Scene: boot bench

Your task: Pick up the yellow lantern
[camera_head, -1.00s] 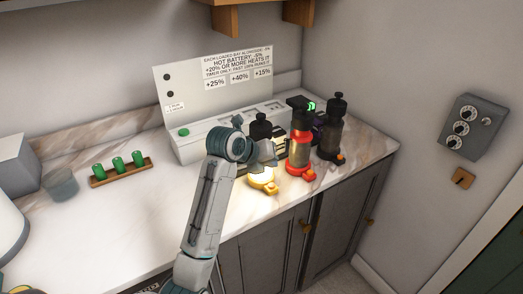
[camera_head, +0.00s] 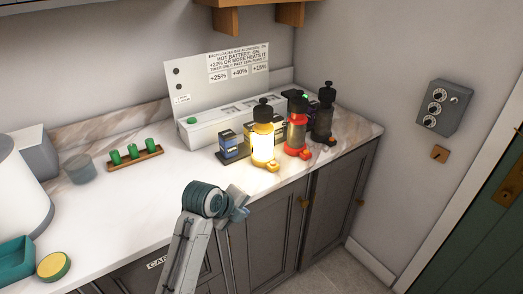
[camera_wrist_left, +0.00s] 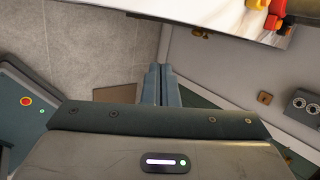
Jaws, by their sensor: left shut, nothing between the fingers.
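The yellow lantern (camera_head: 262,143) stands upright and lit on the counter, with a dark cap and a yellow foot. It is the leftmost of the lanterns, beside a red one (camera_head: 297,128). My left gripper (camera_head: 240,207) is at the counter's front edge, below and left of the yellow lantern and apart from it. In the left wrist view its two fingers (camera_wrist_left: 161,85) are together with nothing between them. A yellow piece (camera_wrist_left: 256,4) shows at that view's top edge, likely the lantern's foot. My right gripper is not in view.
A black lantern (camera_head: 323,112) stands right of the red one. A dark battery block (camera_head: 230,144) sits left of the yellow lantern. Behind is a white charger unit (camera_head: 205,128) with a sign panel. Green cylinders sit in a wooden rack (camera_head: 137,160).

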